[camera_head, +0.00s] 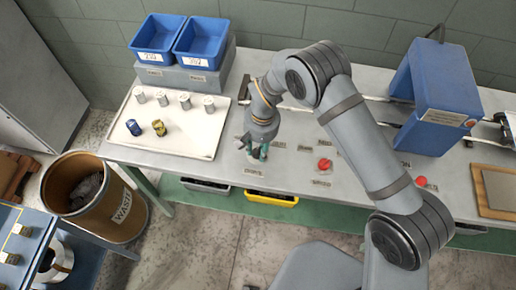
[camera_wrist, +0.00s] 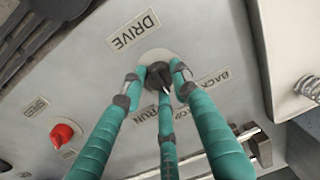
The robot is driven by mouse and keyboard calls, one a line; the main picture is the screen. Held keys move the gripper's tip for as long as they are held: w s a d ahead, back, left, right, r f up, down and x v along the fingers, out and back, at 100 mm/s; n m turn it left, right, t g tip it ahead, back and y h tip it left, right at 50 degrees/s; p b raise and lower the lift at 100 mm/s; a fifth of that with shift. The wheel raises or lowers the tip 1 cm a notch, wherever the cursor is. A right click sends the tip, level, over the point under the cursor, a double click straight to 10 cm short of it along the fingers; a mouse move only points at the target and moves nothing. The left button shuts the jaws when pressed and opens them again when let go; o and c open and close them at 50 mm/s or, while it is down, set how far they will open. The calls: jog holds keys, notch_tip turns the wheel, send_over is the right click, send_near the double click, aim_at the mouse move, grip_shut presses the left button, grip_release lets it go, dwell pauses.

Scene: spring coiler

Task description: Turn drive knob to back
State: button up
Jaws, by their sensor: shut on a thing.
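The drive knob (camera_wrist: 158,76) is a small dark knob on a pale round plate in the wrist view. The DRIVE label (camera_wrist: 134,30) is above it; the BACK label (camera_wrist: 215,82) is to its right, and the STOP and RUN labels are below it. A light pointer mark on the knob faces down and slightly right, roughly toward STOP; its exact setting is hard to tell. My gripper (camera_head: 255,150) has teal fingers and reaches down to the panel. Its fingers are shut around the knob and hide part of its sides. In the head view the knob is hidden.
A red knob (camera_wrist: 64,133) sits at the lower left of the wrist view. Another red knob (camera_head: 420,181) is at the bench's right. A blue machine housing (camera_head: 436,95) stands at the right back. A white tray (camera_head: 190,146) with several cans is left of my gripper.

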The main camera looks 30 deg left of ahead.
jog(key=c, duration=0.3)
